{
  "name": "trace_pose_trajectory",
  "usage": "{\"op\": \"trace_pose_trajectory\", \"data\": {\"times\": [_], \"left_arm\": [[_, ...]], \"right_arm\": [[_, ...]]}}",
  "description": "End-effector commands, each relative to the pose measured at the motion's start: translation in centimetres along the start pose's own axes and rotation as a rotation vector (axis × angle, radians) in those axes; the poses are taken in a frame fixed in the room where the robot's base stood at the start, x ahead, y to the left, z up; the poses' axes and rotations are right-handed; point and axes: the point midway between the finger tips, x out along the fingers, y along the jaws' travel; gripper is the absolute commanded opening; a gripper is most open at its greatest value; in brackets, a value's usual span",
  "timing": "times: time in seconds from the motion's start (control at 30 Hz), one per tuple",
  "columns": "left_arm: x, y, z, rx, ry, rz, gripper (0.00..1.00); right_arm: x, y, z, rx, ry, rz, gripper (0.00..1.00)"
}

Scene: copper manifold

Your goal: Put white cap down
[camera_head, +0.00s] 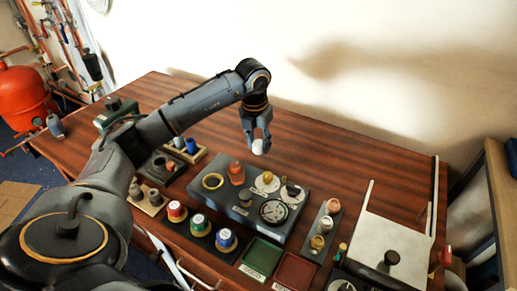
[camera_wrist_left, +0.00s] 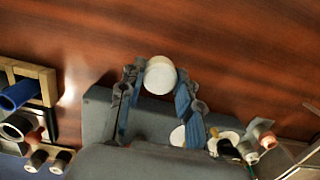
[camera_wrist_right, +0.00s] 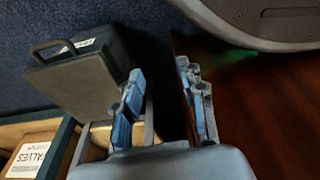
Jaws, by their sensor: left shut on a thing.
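The white cap (camera_head: 258,147) is a small round white piece. It also shows in the left wrist view (camera_wrist_left: 160,75), between the fingertips. My left gripper (camera_head: 257,140) is shut on it and holds it in the air above the back edge of the dark grey panel (camera_head: 222,163). In the left wrist view my left gripper (camera_wrist_left: 160,90) has the blue finger pads on either side of the cap. My right gripper (camera_wrist_right: 160,95) shows only in the right wrist view, with its fingers apart and nothing between them.
The panel bears round seats, a red-brown piece (camera_head: 236,173) and a dark dial (camera_head: 273,212). Cans (camera_head: 199,223) stand in front, beside green (camera_head: 260,257) and red (camera_head: 295,271) trays. A white board (camera_head: 392,245) lies right. The table (camera_head: 330,150) is clear behind the panel.

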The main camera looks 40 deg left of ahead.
Motion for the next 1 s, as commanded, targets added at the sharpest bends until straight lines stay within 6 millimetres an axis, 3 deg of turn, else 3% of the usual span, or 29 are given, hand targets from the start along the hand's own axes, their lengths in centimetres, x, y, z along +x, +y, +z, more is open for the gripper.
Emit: {"op": "trace_pose_trajectory", "data": {"times": [0.27,0.4,0.7,1.0], "left_arm": [[-6.4,-2.2,-3.6,0.007,-0.003,0.001,0.14],[-7.9,-3.8,-6.4,0.008,-0.001,0.001,0.14],[-10.3,-5.8,-10.1,0.005,0.0,0.0,0.14],[-10.9,-6.3,-11.1,0.002,0.002,0.001,0.14]], "right_arm": [[1.4,-0.2,1.6,-0.005,-0.012,-0.003,0.4],[1.6,-0.2,1.8,-0.004,-0.013,-0.003,0.4],[1.8,-0.2,2.3,-0.004,-0.018,-0.002,0.4],[1.9,-0.2,2.4,-0.004,-0.018,-0.003,0.4]]}}
